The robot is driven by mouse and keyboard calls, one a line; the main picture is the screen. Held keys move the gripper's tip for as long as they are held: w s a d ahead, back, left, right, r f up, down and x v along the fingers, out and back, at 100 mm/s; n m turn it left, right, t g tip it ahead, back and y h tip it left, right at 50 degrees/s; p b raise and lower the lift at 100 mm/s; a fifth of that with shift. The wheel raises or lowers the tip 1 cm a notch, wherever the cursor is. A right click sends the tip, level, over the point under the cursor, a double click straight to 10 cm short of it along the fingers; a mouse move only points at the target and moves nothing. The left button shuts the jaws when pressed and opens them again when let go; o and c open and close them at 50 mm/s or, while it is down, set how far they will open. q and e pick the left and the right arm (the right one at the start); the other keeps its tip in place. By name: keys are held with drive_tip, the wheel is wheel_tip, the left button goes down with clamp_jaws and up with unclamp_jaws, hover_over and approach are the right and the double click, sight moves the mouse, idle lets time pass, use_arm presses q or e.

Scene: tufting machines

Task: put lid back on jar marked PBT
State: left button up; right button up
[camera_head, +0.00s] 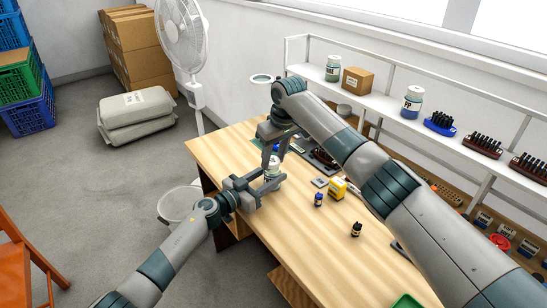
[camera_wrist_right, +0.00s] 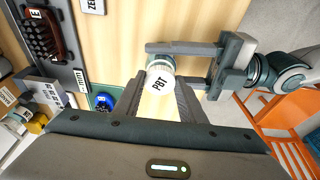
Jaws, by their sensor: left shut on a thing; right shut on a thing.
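The jar (camera_head: 273,173) stands at the left end of the wooden table, small and partly covered by my grippers in the head view. My left gripper (camera_head: 268,186) is shut on the jar from the left. My right gripper (camera_head: 277,147) points down just above it. In the right wrist view a white piece with a PBT label (camera_wrist_right: 159,83) and a ribbed rim lies between my right fingertips; I take it to be the lid. My right gripper is shut on it. The left fingers (camera_wrist_right: 172,66) reach in from the right. I cannot tell whether lid and jar touch.
A blue round thing (camera_wrist_right: 105,102) lies on a green mat close by. A yellow box (camera_head: 337,188) and small dark bottles stand on the table. A shelf with jars (camera_head: 411,103) runs along the wall.

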use_arm(q)
clamp_jaws()
use_arm(e)
drive_tip(key=shift+f, duration=0.5)
drive_tip(key=m, duration=0.4)
drive_tip(key=shift+s+a+h, duration=0.1)
drive_tip(key=shift+a+h, duration=0.1)
drive_tip(key=shift+h, duration=0.2)
drive_tip(key=m, duration=0.3)
drive_tip(key=shift+a+t+h, duration=0.1)
drive_tip(key=shift+t+h, duration=0.2)
drive_tip(key=shift+h, duration=0.1)
drive_tip(key=m+h, duration=0.1)
drive_tip(key=m, duration=0.4)
drive_tip(key=shift+a, duration=0.15)
drive_tip(key=m+h, duration=0.1)
drive_tip(key=m, duration=0.4)
drive_tip(key=shift+g, duration=0.4)
drive_tip(key=shift+w, duration=0.2)
drive_tip(key=o, duration=1.1)
drive_tip(key=shift+c, duration=0.2)
